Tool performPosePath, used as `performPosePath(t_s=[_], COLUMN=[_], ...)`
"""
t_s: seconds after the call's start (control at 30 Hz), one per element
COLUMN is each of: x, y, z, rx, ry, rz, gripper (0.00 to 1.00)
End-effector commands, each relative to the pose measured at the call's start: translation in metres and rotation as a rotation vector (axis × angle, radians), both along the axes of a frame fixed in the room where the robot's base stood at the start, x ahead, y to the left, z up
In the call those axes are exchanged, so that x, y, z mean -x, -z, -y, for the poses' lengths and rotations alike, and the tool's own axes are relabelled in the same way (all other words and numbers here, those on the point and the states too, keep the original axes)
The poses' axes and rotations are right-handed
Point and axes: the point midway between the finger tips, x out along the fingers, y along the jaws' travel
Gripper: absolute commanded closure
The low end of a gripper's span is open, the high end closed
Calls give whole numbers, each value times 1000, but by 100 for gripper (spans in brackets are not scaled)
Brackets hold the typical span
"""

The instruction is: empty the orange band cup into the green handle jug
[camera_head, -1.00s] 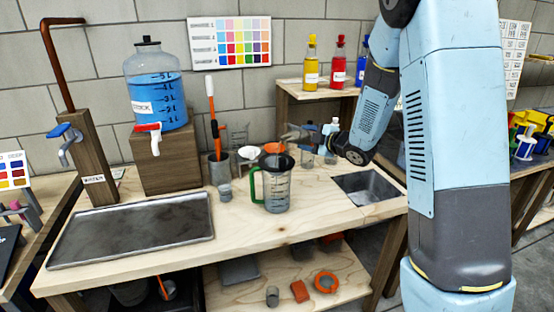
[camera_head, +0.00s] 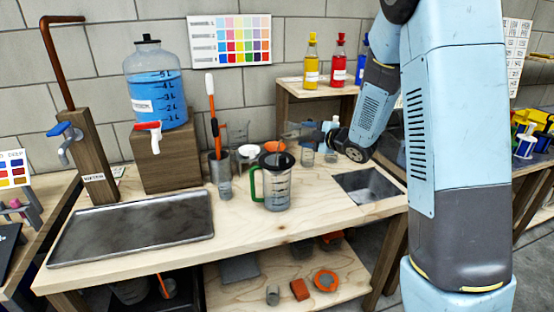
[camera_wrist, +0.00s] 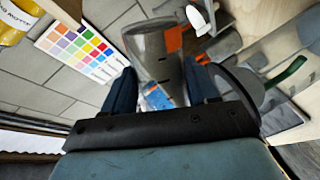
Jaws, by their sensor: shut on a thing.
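The green handle jug (camera_head: 277,190) stands upright on the wooden bench. It has a dark rim, grey markings and a green handle on its left. My gripper (camera_head: 303,132) is above and slightly right of the jug's mouth. In the wrist view my gripper (camera_wrist: 157,92) is shut on a clear grey cup (camera_wrist: 152,45), which lies between the two dark fingers. An orange patch shows at the cup's side; I take it to be the orange band cup. The jug's green handle (camera_wrist: 286,73) shows at the right there. I cannot see any contents pouring.
A metal tray (camera_head: 135,228) lies at the left of the bench. A blue-filled dispenser (camera_head: 158,95) stands behind on a block. A tool holder (camera_head: 219,170) and several small vessels stand behind the jug.

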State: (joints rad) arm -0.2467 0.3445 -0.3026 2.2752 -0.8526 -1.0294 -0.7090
Motion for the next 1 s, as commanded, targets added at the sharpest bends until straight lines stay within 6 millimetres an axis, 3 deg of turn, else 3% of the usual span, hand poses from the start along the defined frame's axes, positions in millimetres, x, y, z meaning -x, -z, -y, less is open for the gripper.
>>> performPosePath(t_s=[1.0], x=[0], y=[-6], z=[0], rx=[49], ry=[0], rz=[37], gripper=[81])
